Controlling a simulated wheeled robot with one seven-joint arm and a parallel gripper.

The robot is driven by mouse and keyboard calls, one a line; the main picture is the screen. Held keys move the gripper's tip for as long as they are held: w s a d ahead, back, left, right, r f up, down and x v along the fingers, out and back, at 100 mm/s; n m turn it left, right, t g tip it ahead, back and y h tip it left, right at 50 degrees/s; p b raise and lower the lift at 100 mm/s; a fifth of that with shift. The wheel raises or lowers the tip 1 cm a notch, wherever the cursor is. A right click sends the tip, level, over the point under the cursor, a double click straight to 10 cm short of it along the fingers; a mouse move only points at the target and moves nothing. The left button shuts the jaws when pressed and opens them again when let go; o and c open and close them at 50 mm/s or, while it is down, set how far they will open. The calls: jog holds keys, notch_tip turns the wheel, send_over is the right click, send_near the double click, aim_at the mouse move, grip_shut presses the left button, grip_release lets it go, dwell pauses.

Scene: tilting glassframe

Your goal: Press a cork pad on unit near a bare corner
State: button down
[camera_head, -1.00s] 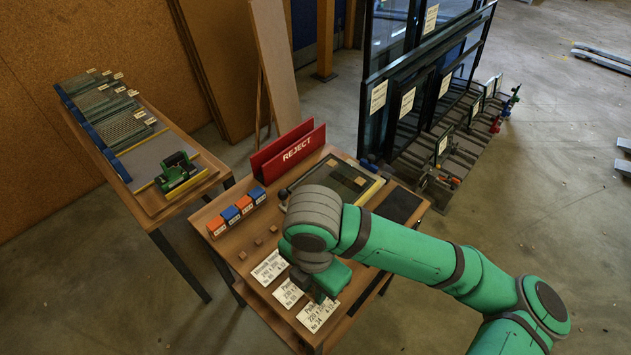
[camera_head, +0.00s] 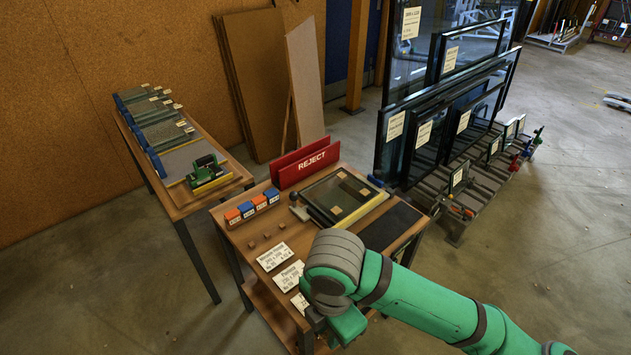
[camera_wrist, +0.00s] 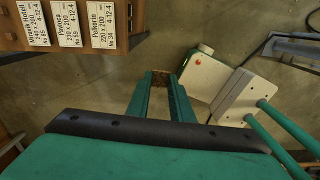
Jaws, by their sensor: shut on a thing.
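A dark glass unit (camera_head: 322,204) lies flat on the wooden table. Small tan cork pads sit on it, one at the near corner (camera_head: 336,210) and one at the right corner (camera_head: 364,192); the other corners are too small to judge. My gripper is off the table's front edge, away from the unit. In the wrist view my gripper (camera_wrist: 162,76) is shut on a small brown cork pad (camera_wrist: 161,81) between its fingertips. In the head view my arm hides the fingertips and the pad.
Three small cork blocks (camera_head: 266,236) lie on the table, beside white label cards (camera_head: 272,257) and orange and blue blocks (camera_head: 246,209). A red REJECT holder (camera_head: 305,165) stands behind. A rack of glass panes (camera_head: 430,130) is at the back right. A side table (camera_head: 178,205) stands left.

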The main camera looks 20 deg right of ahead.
jog(key=w+a+f+m, duration=0.6)
jog(key=w+f+m, duration=0.2)
jog(key=w, duration=0.4)
jog(key=w+a+f+m, duration=0.7)
jog(key=w+f+m, duration=0.2)
jog(key=w, duration=0.3)
jog(key=shift+w+a+m, duration=0.2)
jog(key=shift+m, duration=0.2)
